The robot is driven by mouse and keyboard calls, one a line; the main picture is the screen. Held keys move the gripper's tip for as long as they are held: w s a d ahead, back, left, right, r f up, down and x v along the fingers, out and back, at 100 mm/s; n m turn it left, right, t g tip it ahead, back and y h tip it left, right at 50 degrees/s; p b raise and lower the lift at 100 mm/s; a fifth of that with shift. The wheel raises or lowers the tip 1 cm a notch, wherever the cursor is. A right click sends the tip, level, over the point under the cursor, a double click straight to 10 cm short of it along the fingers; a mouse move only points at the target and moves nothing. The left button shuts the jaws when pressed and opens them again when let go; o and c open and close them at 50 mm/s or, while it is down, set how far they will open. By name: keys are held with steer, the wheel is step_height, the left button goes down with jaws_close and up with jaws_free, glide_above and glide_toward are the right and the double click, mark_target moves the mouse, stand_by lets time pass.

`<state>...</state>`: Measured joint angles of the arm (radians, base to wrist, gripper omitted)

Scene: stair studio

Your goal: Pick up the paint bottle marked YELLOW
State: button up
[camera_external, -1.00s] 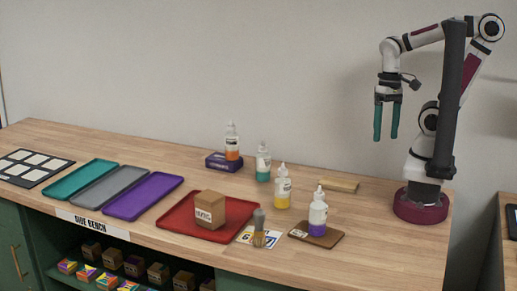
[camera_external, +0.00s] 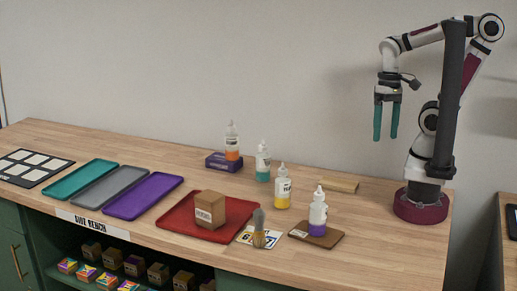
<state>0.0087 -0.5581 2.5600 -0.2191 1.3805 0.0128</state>
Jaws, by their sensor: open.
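A white bottle with yellow paint (camera_external: 283,190) stands upright on the bench, right of the red tray; its label is too small to read. A bottle with teal paint (camera_external: 263,163) stands behind it to the left. A bottle with orange paint (camera_external: 232,145) stands on a purple block (camera_external: 224,162) further back. A bottle with purple paint (camera_external: 317,215) stands on a brown board (camera_external: 330,237) in front, to the right. My gripper (camera_external: 386,138) points down with its two teal fingers apart. It is empty, high above the bench and right of the bottles.
A red tray (camera_external: 176,222) holds a brown box (camera_external: 209,210). A brush (camera_external: 259,230) stands on a printed card. A wooden block (camera_external: 338,184) lies behind. Teal (camera_external: 80,180), grey (camera_external: 111,186) and purple (camera_external: 145,196) trays lie left. Bare bench lies near my base.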

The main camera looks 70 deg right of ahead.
steer(key=shift+c, duration=0.3)
steer(key=shift+c, duration=1.3)
